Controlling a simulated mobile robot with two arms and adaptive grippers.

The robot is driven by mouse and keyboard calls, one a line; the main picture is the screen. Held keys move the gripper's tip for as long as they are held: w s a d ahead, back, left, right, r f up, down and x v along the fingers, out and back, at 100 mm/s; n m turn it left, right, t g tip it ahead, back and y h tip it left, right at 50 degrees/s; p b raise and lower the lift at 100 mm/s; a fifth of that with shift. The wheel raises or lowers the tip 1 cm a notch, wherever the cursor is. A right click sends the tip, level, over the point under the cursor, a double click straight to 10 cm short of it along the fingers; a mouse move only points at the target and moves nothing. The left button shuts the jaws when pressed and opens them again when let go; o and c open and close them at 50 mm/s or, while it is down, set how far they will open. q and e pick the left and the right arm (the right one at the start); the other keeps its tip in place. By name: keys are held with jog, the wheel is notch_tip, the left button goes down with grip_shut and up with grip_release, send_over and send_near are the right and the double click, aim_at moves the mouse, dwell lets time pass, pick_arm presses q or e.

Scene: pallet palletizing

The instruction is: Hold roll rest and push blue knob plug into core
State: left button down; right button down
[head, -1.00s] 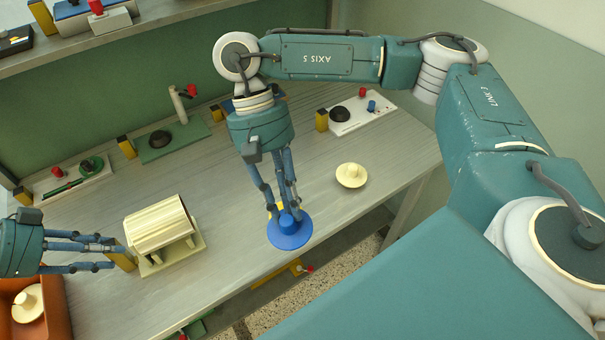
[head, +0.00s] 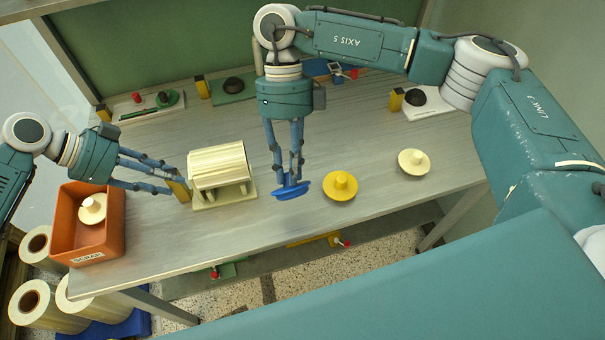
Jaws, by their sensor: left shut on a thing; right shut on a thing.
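The cream roll (head: 218,165) lies on its side on the pale roll rest (head: 225,196) on the table. My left gripper (head: 176,190) is shut on the yellow grip block (head: 181,193) at the rest's left side. My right gripper (head: 290,182) points down and is shut on the blue knob plug (head: 291,190). The plug is tilted, just above the table and apart from the roll, to its right. The roll's core opening is not visible from here.
A yellow knob plug (head: 340,187) lies right of the blue one, and a cream plug (head: 414,162) further right. An orange bin (head: 75,252) holding another cream plug stands at the left. Fixtures line the back. Bare table (head: 200,235) lies in front of the rest.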

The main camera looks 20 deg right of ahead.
pick_arm(q)
jog(key=shift+d, duration=0.1)
pick_arm(e)
jog(key=w+d+f+m+t+y, duration=0.1)
jog(key=w+d+m+t+y, duration=0.1)
jog(key=m, duration=0.8)
jog(key=w+d+f+m+t+y, duration=0.1)
jog(key=w+f+m+t+y, duration=0.1)
jog(key=w+m+t+y, duration=0.3)
jog(key=shift+w+d+f+m+y, duration=0.15)
jog(key=shift+w+d+m+y, duration=0.25)
jog(key=shift+w+m+y, duration=1.45)
jog(key=shift+s+m+y, duration=0.35)
jog(key=shift+s+m, duration=0.3)
jog(key=shift+m, duration=0.4)
jog(key=shift+a, duration=2.3)
jog(key=shift+w+a, duration=0.15)
jog(key=shift+a, duration=1.35)
jog(key=c, duration=1.4)
grip_release()
jog(key=shift+d, duration=0.1)
